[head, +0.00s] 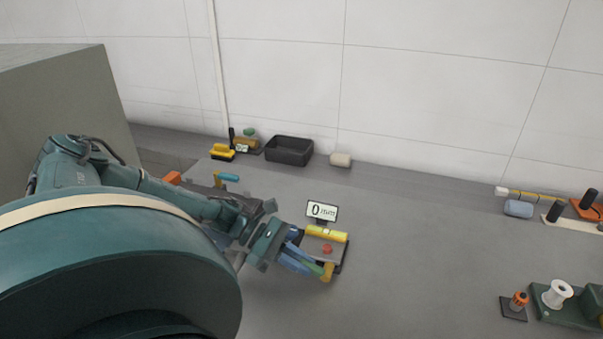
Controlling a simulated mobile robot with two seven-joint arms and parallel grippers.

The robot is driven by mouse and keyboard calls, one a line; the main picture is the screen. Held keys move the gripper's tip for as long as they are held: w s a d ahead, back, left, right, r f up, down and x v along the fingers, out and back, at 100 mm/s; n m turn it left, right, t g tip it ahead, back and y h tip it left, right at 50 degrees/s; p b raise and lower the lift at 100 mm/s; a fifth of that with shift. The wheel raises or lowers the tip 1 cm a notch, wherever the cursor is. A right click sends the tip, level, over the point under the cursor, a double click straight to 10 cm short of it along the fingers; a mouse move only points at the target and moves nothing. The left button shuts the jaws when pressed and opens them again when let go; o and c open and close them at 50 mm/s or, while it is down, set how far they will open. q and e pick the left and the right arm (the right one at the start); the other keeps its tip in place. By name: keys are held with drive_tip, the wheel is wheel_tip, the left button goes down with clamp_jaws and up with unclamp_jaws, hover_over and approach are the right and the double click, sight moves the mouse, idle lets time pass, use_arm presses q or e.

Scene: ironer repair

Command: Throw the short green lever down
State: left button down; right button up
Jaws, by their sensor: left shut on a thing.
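A small machine (338,262) stands on the bench, with a yellow roller (326,232) along its back and a red knob (327,249) on top. A display (322,211) behind it shows 0. My left gripper (312,267) reaches in from the left, its blue fingers at the machine's front left. They are shut on the short green lever (319,269), of which only a small green part shows between and beside the fingers. A yellow-orange knob (327,273) is right beside the fingertips. The lever's angle is hard to tell. My right gripper is not in view.
A black bin (289,150), a yellow brush-like item (222,152) and a pale block (341,160) stand along the wall. A white spool (557,293) and an orange-topped item (518,301) stand at the right. The bench between is clear.

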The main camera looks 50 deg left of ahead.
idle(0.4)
use_arm(q)
drive_tip(key=c, duration=1.4)
unclamp_jaws()
drive_tip(key=v, duration=1.3)
drive_tip(key=shift+p, duration=0.35)
drive_tip(key=shift+a, duration=0.1)
